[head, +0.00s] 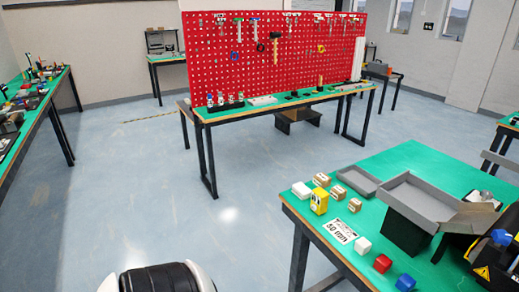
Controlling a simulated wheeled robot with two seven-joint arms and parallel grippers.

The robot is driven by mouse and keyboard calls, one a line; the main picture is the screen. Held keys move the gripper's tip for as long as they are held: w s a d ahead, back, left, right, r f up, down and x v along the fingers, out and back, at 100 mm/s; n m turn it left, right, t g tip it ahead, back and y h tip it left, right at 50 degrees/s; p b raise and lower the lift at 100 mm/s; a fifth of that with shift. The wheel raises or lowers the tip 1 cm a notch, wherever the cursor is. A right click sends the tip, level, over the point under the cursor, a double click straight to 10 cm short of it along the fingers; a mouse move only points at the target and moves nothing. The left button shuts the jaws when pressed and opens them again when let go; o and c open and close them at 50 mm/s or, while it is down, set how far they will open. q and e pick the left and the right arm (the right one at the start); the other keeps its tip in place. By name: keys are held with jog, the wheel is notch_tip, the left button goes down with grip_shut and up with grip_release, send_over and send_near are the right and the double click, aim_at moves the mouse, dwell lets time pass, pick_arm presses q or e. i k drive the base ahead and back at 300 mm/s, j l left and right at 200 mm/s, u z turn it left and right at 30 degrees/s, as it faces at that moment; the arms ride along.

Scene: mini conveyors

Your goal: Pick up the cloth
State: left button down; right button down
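I cannot make out a cloth anywhere in the head view. Neither of my grippers shows in this view. A black and white rounded part at the bottom edge, left of the middle, seems to be part of my own body.
A red pegboard (270,65) stands behind. A cluttered bench (30,117) lines the left. The floor between is clear.

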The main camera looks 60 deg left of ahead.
aim_at(300, 190)
jog(key=j+u, duration=0.2)
jog(key=u, duration=1.35)
jog(key=z, duration=1.25)
jog(key=u, duration=1.25)
